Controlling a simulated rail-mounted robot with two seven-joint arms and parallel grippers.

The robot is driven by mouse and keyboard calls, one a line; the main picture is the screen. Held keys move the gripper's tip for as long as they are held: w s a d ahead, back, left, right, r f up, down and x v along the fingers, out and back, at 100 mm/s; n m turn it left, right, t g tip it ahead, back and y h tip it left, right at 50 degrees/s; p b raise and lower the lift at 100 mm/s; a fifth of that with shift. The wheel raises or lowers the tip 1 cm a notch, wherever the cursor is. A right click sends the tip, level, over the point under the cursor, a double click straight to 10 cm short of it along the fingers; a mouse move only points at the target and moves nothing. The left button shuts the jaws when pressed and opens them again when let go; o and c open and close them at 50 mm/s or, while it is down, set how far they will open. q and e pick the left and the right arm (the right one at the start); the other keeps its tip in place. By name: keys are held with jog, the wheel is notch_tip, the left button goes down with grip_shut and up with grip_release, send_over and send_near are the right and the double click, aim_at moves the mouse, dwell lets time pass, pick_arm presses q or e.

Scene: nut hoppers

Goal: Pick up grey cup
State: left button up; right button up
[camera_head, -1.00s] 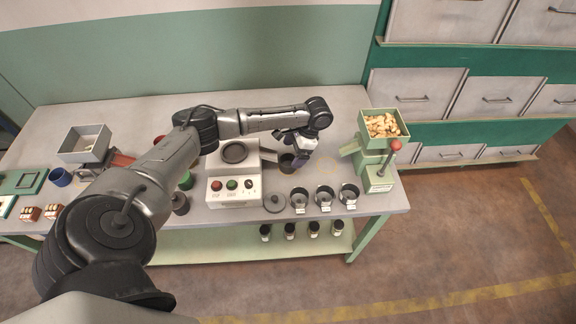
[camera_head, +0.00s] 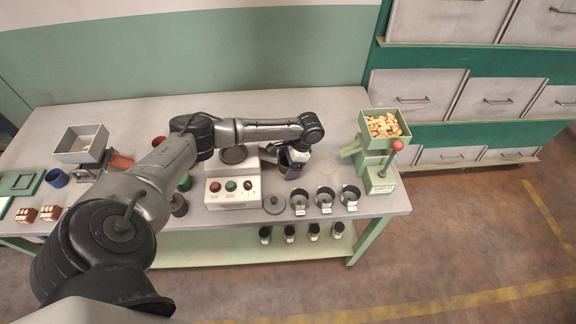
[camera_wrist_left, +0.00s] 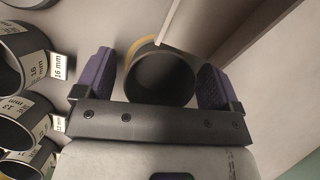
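The grey cup (camera_wrist_left: 162,80) shows in the left wrist view as a dark, round, open mouth between the two purple fingers of my left gripper (camera_wrist_left: 160,75). A thin gap shows at the left finger, and the right finger is very close to the cup's side. In the head view my left gripper (camera_head: 293,165) is low over the table, right of the white button box (camera_head: 233,190), and the cup (camera_head: 290,174) is mostly hidden by it. My right gripper is not in view.
Several dark labelled cups (camera_head: 324,199) stand at the table's front edge; some show at left in the wrist view (camera_wrist_left: 25,60). A green hopper (camera_head: 383,128) with nuts stands at right, with a red-knobbed lever (camera_head: 397,146). A yellow ring (camera_head: 327,166) marks bare table.

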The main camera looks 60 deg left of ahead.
pick_arm(q)
jog(key=c, duration=0.9)
